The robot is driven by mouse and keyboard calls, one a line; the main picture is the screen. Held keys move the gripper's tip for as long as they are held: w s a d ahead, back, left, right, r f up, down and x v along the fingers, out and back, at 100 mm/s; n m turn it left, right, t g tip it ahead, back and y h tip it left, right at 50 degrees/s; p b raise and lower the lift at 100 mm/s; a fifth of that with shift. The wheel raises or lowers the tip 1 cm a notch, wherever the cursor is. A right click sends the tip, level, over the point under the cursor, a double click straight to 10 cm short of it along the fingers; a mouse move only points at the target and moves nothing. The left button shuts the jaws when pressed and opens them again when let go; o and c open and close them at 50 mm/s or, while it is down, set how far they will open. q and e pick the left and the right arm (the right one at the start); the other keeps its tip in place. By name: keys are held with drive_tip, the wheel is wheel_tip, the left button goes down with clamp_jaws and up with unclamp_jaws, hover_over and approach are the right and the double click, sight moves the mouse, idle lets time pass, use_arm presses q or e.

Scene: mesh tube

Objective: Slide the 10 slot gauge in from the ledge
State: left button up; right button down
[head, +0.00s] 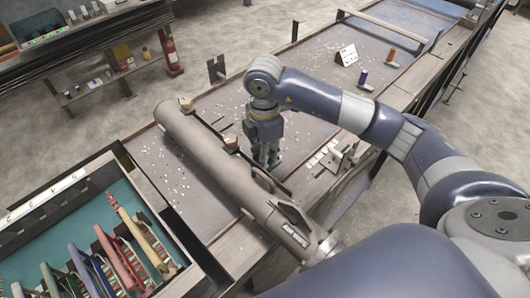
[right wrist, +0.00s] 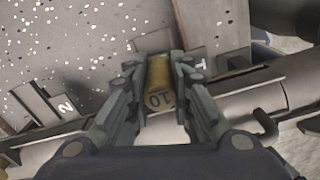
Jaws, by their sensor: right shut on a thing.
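The 10 slot gauge is a brass-yellow cylinder marked 10 (right wrist: 159,85), upside down in the right wrist view. My right gripper (right wrist: 158,66) is shut on it, with a finger on each side. In the head view my right gripper (head: 265,152) points down beside the long grey-brown tube (head: 205,148), on its right side. The gauge is hidden there behind the fingers. The ledge with small pale plates (head: 325,158) lies right of the gripper. I cannot tell whether the gauge touches the ledge or the tube. My left gripper is not in view.
A teal-lined case (head: 35,240) with several coloured handled tools stands at the lower left. Plates marked 2 (right wrist: 65,105) and 1 (right wrist: 196,66) lie beside the gripper. A purple piece (head: 363,78) and an orange piece (head: 391,55) stand farther back on the speckled bench (head: 225,105).

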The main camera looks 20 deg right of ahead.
drive_tip(key=c, duration=1.3)
unclamp_jaws()
drive_tip(key=shift+c, duration=0.2)
drive_tip(key=shift+r, duration=0.1)
wheel_tip(320, 180, up, 11)
drive_tip(key=shift+w+f, duration=0.1)
drive_tip(key=shift+r, duration=0.5)
